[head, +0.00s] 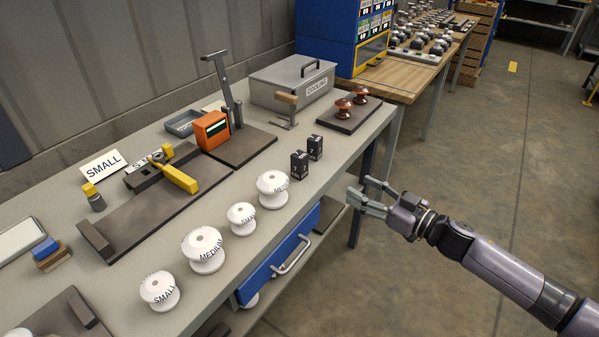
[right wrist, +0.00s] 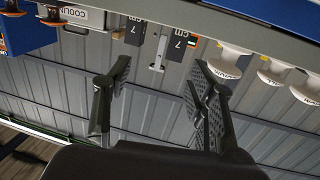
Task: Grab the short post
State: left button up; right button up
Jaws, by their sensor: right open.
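Two small black posts stand side by side near the front edge of the bench: a nearer one (head: 299,166) and a farther one (head: 315,147). In the right wrist view, which is upside down, both the left black post (right wrist: 135,31) and the right black post (right wrist: 177,46) carry a white "7 cm" label. I cannot tell which is shorter. My right gripper (head: 359,194) is open and empty, off the bench's front edge, to the right of the posts and apart from them. My left gripper is not in view.
White insulators marked SMALL and MEDIUM (head: 272,190) stand left of the posts along the bench front. A dark plate (head: 336,120) with two brown insulators lies behind them. An orange device (head: 211,130) and a grey COOLING box (head: 270,91) are farther back. Open floor lies right.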

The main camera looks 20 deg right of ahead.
aim_at(305, 157)
jog(key=shift+n+g+y, duration=0.3)
jog(key=shift+n+y, duration=0.3)
jog(key=shift+y, duration=0.3)
jog(key=w+a+r, duration=0.1)
jog(key=w+a, duration=0.2)
jog(key=w+a+r+p, duration=0.1)
jog(key=w+a, duration=0.1)
jog(key=a, duration=0.1)
jog(key=w+a+r, duration=0.1)
jog(key=w+a, duration=0.2)
jog(key=shift+w+r+p, duration=0.3)
jog(key=shift+w+p, duration=0.05)
jog(key=shift+w+a, duration=0.25)
jog(key=shift+w, duration=0.2)
jog(key=x, duration=0.4)
jog(key=shift+w+a+f, duration=0.1)
jog(key=shift+w+a, duration=0.05)
jog(key=shift+w, duration=0.2)
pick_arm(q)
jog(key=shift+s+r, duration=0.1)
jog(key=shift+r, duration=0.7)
pick_arm(e)
jog(key=shift+c, duration=0.4)
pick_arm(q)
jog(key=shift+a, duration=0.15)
pick_arm(e)
grip_shut()
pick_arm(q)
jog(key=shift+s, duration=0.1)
